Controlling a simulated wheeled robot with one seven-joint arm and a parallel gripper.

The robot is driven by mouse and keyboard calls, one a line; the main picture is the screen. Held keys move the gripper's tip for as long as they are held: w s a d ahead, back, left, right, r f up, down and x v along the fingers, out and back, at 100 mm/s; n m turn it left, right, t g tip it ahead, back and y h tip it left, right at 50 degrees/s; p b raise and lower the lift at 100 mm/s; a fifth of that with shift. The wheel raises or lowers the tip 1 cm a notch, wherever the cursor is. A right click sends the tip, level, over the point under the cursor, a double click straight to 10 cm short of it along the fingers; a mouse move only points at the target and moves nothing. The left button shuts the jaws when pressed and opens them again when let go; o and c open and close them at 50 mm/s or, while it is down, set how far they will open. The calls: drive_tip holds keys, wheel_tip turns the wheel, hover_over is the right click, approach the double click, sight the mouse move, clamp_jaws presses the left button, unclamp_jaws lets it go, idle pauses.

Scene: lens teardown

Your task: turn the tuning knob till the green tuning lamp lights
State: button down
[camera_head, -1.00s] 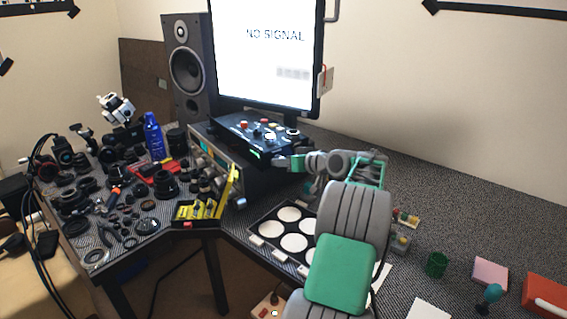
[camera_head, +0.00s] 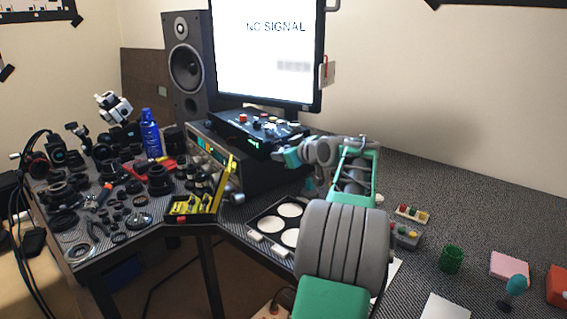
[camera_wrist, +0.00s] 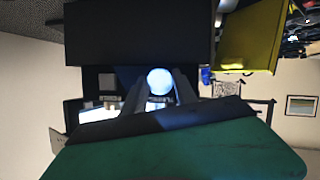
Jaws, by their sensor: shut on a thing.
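My gripper (camera_wrist: 160,92) shows at the middle of the wrist view, with its two fingers on either side of a pale, bright round knob (camera_wrist: 159,80). It is shut on this knob, which I take for the tuning knob. In the head view my gripper (camera_head: 287,157) reaches the front right of a black control box (camera_head: 232,133) with red and pale controls on top. The held knob is hidden there. I cannot pick out the green tuning lamp or tell whether it is lit.
The box stands on a rack unit (camera_head: 207,146) with lit displays, below a monitor (camera_head: 262,60) reading "NO SIGNAL". A green cup (camera_head: 452,259) stands at right.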

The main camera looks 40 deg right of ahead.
idle(0.4)
drive_tip(key=c, duration=1)
unclamp_jaws()
drive_tip(key=shift+o, duration=0.2)
drive_tip(key=v, duration=0.7)
drive_tip(key=shift+s, duration=0.35)
drive_tip(key=shift+a, duration=0.15)
